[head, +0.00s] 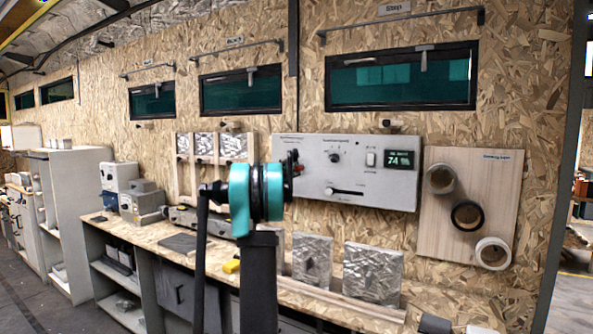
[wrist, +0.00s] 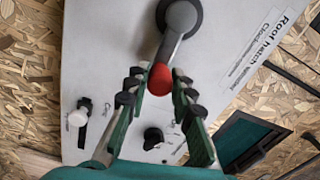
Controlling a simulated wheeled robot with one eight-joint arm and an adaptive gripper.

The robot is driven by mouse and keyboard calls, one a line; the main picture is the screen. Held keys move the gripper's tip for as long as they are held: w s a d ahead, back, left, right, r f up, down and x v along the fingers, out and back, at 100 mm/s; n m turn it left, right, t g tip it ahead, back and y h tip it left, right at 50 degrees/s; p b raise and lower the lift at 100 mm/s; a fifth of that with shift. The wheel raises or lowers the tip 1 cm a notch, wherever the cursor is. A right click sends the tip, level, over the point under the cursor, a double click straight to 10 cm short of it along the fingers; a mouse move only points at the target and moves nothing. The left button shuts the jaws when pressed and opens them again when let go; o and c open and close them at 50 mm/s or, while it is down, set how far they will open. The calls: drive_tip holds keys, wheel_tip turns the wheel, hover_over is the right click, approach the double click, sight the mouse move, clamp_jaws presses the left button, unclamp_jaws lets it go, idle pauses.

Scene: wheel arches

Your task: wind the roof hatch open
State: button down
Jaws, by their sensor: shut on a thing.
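A light grey control panel (head: 400,190) is fixed to the chipboard wall; it also fills much of the wrist view (wrist: 105,50). In the wrist view, a label (wrist: 262,45) beside the crank reads "Roof hatch" and, less clearly, "Clockwise". The crank (wrist: 176,45) has a dark round hub at the top and a grey arm running down to a red knob (wrist: 160,79). My gripper (wrist: 160,85) has its two fingers on either side of the red knob, shut on it. In the head view my teal wrist hides the crank and most of my gripper. The roof hatch is not identifiable.
The panel also carries a slider (head: 345,191), small knobs and a lit display (head: 401,158). A wooden board (head: 450,235) with tape rolls hangs at right. Dark windows (head: 400,78) line the wall above. A cluttered workbench (head: 330,294) runs below.

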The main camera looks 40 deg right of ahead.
idle(0.3)
drive_tip(key=c, duration=1.3)
unclamp_jaws()
drive_tip(key=shift+a, duration=0.1)
drive_tip(key=v, duration=1.1)
drive_tip(key=shift+s+a, duration=0.15)
drive_tip(key=shift+a, duration=0.2)
